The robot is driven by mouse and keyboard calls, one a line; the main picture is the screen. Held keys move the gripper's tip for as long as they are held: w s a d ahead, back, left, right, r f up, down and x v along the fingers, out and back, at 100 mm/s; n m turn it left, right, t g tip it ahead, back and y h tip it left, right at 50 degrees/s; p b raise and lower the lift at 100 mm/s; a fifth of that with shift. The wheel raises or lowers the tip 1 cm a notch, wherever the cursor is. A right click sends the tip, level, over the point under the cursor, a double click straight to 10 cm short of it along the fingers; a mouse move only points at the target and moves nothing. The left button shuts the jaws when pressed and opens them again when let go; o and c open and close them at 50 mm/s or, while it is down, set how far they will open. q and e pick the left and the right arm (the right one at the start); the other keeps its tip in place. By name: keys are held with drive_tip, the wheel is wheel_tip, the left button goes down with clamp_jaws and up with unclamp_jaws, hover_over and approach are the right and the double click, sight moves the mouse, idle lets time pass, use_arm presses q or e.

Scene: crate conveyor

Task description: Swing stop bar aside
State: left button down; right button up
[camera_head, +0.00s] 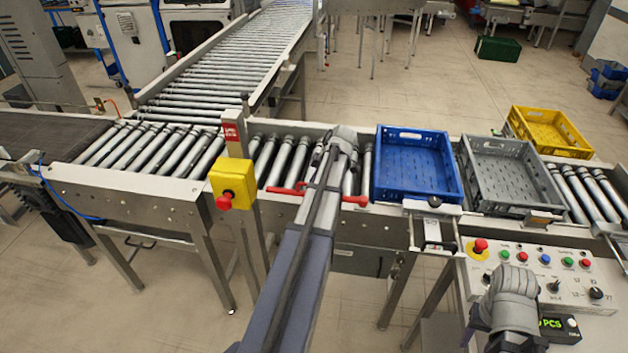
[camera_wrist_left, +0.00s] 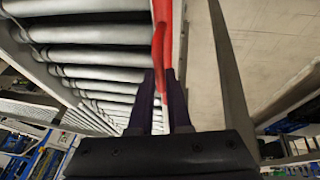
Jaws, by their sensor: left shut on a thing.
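The red stop bar (camera_head: 288,190) lies along the near rail of the roller conveyor, left of the blue crate (camera_head: 416,165). My left arm crosses over its middle, so red shows on both sides of the arm. In the left wrist view the bar (camera_wrist_left: 160,45) runs away between the two dark fingers. My left gripper (camera_wrist_left: 161,88) is shut on the bar. In the head view its fingers are hidden by my arm. My right arm shows at the lower right over the control panel, but its gripper is not visible.
A grey crate (camera_head: 502,172) stands right of the blue crate on the rollers, with a yellow crate (camera_head: 548,130) behind it. A yellow box (camera_head: 233,177) with a red button stands left of the bar. The control panel (camera_head: 600,303) is at the right. Rollers left of the blue crate are empty.

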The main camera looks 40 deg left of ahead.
use_arm(q)
drive_tip(key=shift+s+d, duration=0.15)
drive_tip(key=c, duration=0.9)
unclamp_jaws()
drive_tip(key=shift+o, duration=0.2)
drive_tip(key=shift+r, duration=0.15)
drive_tip(key=p+v, duration=0.7)
drive_tip(key=shift+r, duration=0.2)
drive_tip(key=shift+d, duration=0.1)
